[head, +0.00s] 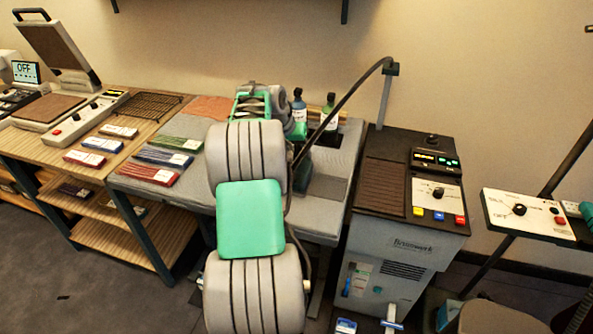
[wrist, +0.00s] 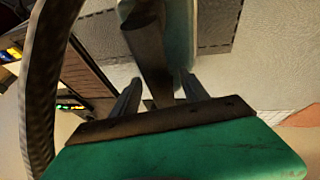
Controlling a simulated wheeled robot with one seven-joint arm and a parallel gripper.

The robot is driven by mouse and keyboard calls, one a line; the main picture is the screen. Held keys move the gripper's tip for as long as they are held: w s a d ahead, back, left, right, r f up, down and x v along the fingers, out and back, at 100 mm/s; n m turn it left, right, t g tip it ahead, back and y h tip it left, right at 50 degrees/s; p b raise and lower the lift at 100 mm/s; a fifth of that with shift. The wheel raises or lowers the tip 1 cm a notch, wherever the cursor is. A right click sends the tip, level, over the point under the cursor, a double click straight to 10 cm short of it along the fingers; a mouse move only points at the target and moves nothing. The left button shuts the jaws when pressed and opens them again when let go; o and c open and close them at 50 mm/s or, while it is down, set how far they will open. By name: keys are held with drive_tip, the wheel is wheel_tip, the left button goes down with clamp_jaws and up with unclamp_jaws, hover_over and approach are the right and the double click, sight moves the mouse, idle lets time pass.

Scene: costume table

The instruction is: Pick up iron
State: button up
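The iron (head: 325,158) is a dark teal shape on the grey padded board, partly hidden behind my arm in the head view. In the wrist view its dark bar-like handle (wrist: 152,60) runs between the two grey fingers of my gripper (wrist: 160,92), with a paler teal body (wrist: 181,35) beyond. The fingers stand apart on either side of the handle, with a gap visible, so my gripper is open around it. In the head view my fingertips are hidden. A dark hose (wrist: 38,90) curves close by on the left of the wrist view.
The hose hangs from a boom post (head: 385,100) at the board's right. Two bottles (head: 299,108) (head: 329,113) stand behind the iron. A steam unit (head: 405,215) with colored buttons is to the right. Folded cloths (head: 162,158) lie left on the board (head: 195,125), beside a wooden table (head: 88,143).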

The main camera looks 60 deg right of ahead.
clamp_jaws()
idle(0.3)
idle(0.9)
drive_tip(key=shift+d+r, duration=0.1)
drive_tip(key=shift+r, duration=0.1)
